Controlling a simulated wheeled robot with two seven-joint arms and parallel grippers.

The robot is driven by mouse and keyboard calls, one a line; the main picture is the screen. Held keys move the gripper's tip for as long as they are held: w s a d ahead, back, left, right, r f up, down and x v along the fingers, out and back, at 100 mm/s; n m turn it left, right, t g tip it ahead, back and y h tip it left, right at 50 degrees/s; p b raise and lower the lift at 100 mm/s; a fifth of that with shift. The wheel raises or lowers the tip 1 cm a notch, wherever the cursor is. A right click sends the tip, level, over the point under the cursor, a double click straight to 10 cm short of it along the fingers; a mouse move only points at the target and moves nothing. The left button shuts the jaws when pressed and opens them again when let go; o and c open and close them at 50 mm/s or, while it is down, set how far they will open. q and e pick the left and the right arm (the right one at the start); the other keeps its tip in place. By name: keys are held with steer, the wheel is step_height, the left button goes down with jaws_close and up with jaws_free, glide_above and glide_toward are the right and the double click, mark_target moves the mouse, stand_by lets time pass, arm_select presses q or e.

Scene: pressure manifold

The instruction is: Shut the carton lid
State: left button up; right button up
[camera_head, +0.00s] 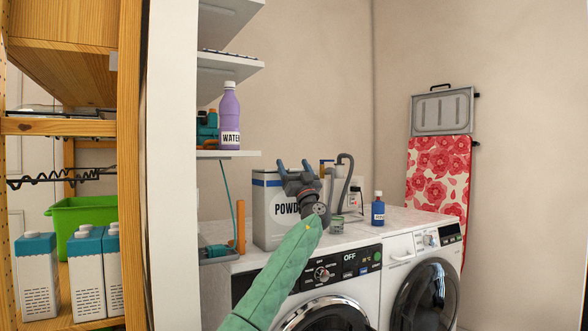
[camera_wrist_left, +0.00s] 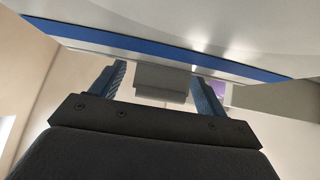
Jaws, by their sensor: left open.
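The carton (camera_head: 266,215) is a white box with a blue band and dark letters starting "POWD". It stands upright on top of the left washing machine. My arm hides part of the label. In the left wrist view, a white surface with a blue band (camera_wrist_left: 140,52) crosses above the open fingers (camera_wrist_left: 158,75). A grey block shows between them. I cannot tell the lid's position or whether the fingers touch the carton. My right gripper is not in view.
Two washing machines (camera_head: 395,285) stand side by side. A blue bottle (camera_head: 378,211) and a small jar (camera_head: 337,224) stand right of the carton. Wall shelves with a purple bottle (camera_head: 229,113) are at the upper left. An ironing board (camera_head: 437,175) hangs at the right.

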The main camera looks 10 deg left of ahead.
arm_select(q)
steer(key=p+v, duration=0.1)
steer(key=v, duration=0.7)
